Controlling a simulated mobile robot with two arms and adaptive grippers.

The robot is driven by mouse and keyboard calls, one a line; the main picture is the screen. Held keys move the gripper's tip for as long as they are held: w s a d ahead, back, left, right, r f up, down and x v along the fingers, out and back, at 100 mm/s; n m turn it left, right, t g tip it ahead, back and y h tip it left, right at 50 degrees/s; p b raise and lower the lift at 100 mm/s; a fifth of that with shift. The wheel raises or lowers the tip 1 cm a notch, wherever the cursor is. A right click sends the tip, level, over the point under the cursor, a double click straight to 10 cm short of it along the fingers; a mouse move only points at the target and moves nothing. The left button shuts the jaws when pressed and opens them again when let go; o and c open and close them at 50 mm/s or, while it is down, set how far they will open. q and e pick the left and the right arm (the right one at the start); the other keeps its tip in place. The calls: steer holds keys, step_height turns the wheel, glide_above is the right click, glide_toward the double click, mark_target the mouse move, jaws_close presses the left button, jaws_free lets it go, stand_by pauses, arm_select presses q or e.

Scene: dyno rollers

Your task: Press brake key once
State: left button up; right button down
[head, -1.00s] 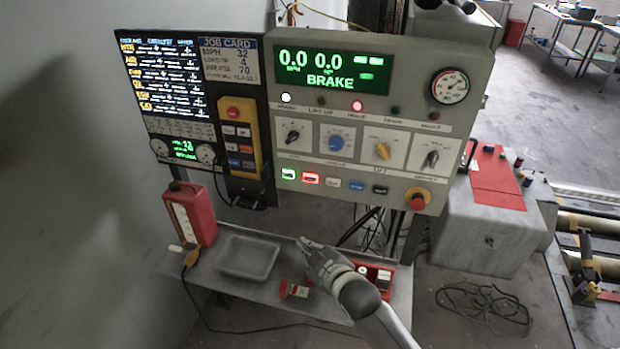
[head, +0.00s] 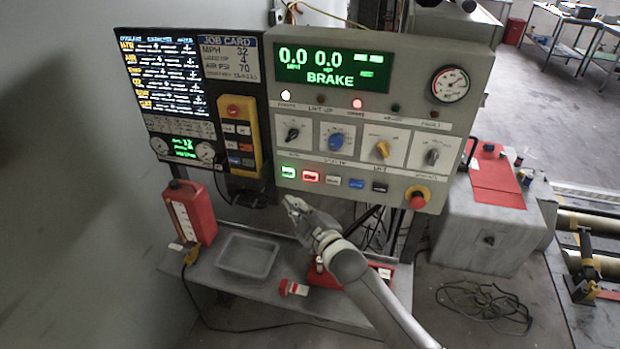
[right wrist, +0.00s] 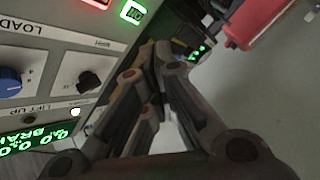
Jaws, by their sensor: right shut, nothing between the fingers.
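The grey control panel (head: 390,125) has a row of keys: green-lit (head: 288,171), red-lit (head: 311,176), white (head: 333,181), blue (head: 356,184) and black (head: 380,187). The key labels are too small to read, so I cannot tell which is the brake key. The display (head: 330,72) reads BRAKE with zeros. My right gripper (head: 291,204) is shut and empty, just below the green-lit key and apart from it in the picture. In the right wrist view, the gripper (right wrist: 153,52) points near the green-lit key (right wrist: 133,12). My left gripper is out of view.
A yellow pendant (head: 252,135) with keys hangs left of the panel. A red emergency button (head: 417,200) is at the panel's lower right. Below are a grey tray (head: 247,257) and a red bottle (head: 195,212) on a shelf (head: 215,287).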

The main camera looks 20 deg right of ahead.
mark_target(310, 176)
steer(key=w+d+b, duration=0.3)
steer(key=w+d, duration=0.1)
steer(key=w, duration=0.2)
steer(key=shift+w+d, duration=0.3)
steer(key=shift+w, duration=0.05)
stand_by(1.2)
steer(key=shift+w+d, duration=0.25)
steer(key=shift+w, duration=0.1)
steer(key=shift+w+d+b, duration=0.2)
steer(key=shift+w+b, duration=0.1)
steer(key=shift+b, duration=0.05)
stand_by(0.6)
stand_by(0.4)
steer(key=shift+s+a+p, duration=0.45)
steer(key=shift+s+p, duration=0.05)
steer(key=shift+s, duration=0.2)
